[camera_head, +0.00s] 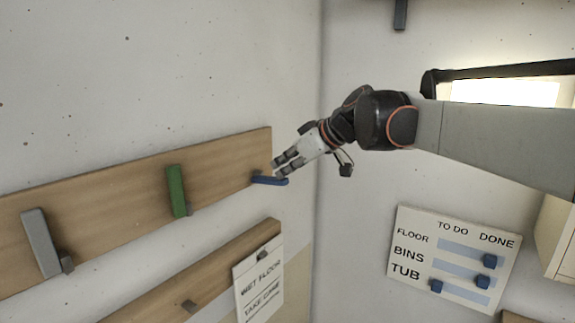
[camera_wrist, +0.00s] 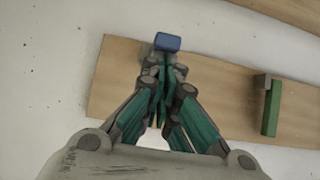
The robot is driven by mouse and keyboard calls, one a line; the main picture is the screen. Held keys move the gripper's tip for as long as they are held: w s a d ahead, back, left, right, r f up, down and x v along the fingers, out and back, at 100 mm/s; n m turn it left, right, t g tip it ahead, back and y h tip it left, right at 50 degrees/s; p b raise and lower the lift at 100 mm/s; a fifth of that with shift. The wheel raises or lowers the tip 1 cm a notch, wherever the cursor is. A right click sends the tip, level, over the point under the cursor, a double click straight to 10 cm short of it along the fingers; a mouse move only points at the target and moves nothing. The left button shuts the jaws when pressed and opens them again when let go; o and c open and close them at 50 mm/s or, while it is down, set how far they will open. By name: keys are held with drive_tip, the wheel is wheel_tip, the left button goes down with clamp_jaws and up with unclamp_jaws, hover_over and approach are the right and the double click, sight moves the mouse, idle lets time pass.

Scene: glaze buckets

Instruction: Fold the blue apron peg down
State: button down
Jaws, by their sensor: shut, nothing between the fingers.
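The blue peg (camera_head: 270,180) is at the right end of the upper wooden board and sticks out from it, roughly level. In the wrist view its blue end (camera_wrist: 168,42) shows just beyond my fingertips, at the board's edge. My gripper (camera_head: 279,168) is shut and empty, with its fingertips right by the blue peg. It also shows shut in the wrist view (camera_wrist: 164,66). I cannot tell whether the fingertips touch the peg. The fingers hide part of the peg's mount.
A green peg (camera_head: 176,190) and a grey peg (camera_head: 41,243) lie upright along the same board (camera_head: 110,205). A lower board (camera_head: 215,268) carries a wet-floor sign (camera_head: 258,285). A to-do board (camera_head: 455,245) hangs on the right wall. The wall corner is close right of the blue peg.

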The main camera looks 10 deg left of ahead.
drive_tip(key=shift+r+p, duration=0.65)
drive_tip(key=shift+r, duration=0.2)
